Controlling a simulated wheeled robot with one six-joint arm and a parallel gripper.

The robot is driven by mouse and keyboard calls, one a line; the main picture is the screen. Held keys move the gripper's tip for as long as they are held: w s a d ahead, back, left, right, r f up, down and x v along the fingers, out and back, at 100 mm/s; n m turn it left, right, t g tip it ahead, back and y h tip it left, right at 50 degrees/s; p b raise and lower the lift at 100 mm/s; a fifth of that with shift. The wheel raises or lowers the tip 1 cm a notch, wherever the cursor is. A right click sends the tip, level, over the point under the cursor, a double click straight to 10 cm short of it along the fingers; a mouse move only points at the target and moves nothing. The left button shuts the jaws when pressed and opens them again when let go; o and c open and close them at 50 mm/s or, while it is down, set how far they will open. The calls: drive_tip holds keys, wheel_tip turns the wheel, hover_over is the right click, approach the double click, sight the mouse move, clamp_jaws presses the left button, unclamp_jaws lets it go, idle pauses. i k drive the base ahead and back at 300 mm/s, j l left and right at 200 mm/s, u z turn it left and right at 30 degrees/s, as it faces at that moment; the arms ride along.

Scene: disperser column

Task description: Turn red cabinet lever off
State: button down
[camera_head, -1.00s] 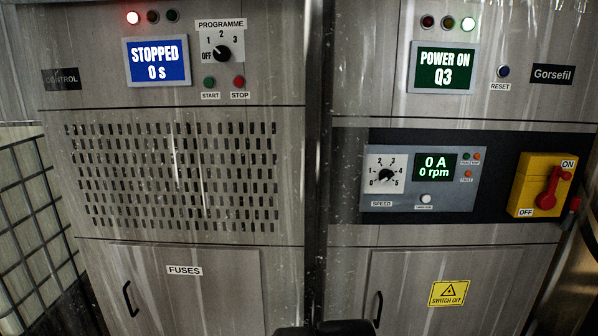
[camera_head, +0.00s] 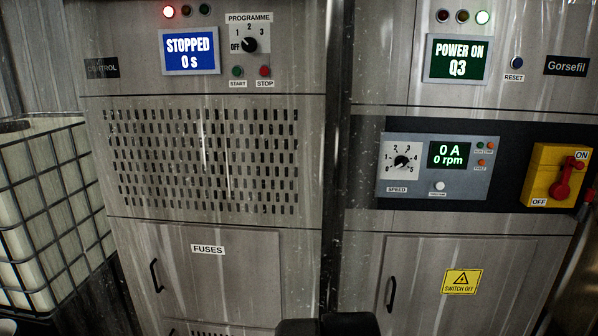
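The red lever (camera_head: 566,178) sits on a yellow plate (camera_head: 540,178) at the right of the right-hand cabinet. Its upper end is near the ON label at the plate's top right; the OFF label is at the lower left. The green screen (camera_head: 457,60) above reads "POWER ON Q3". Whether the fingers are open or shut does not show.
A speed panel (camera_head: 436,166) reading 0 A, 0 rpm is left of the lever. The left cabinet has a blue "STOPPED 0 s" screen (camera_head: 190,52) and a programme knob (camera_head: 249,45). Door handles (camera_head: 391,294) stick out below. A caged white tank (camera_head: 45,215) stands at the far left.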

sight(559, 191)
drive_tip(key=k+l+u, duration=0.15)
drive_tip(key=k+l, duration=0.2)
drive_tip(key=l, duration=0.25)
drive_tip(key=z, duration=1.6)
drive_tip(key=i+j, duration=0.05)
